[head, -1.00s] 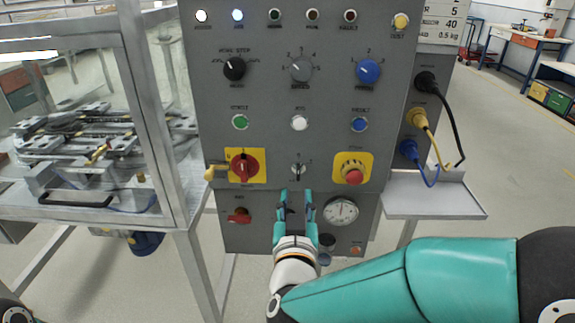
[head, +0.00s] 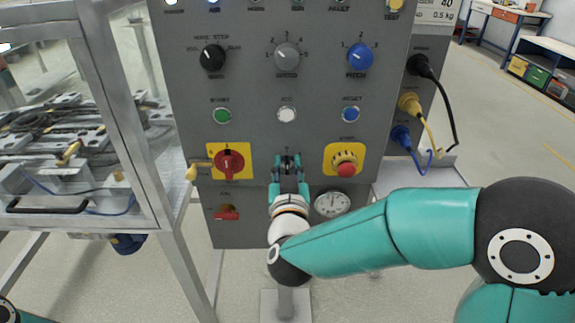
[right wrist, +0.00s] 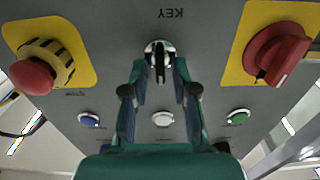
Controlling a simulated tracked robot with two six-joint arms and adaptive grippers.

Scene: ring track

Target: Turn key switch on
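The key switch (right wrist: 159,52) is a round silver switch with a key in it, under the label KEY, which shows upside down in the right wrist view. My right gripper (right wrist: 160,72) has its two teal fingers spread, one on each side of the switch, with the tips close to it. I see a gap between the fingers and the key. In the head view the right gripper (head: 287,162) covers most of the switch, between the red rotary switch and the emergency stop. My left gripper is not in view.
The red rotary switch (head: 229,161) and the red emergency stop button (head: 345,167) sit on yellow plates either side of my gripper. White (head: 286,115), green (head: 222,115) and blue (head: 350,115) buttons are above. A gauge (head: 332,203) is below right. Plugged cables (head: 411,103) are at right.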

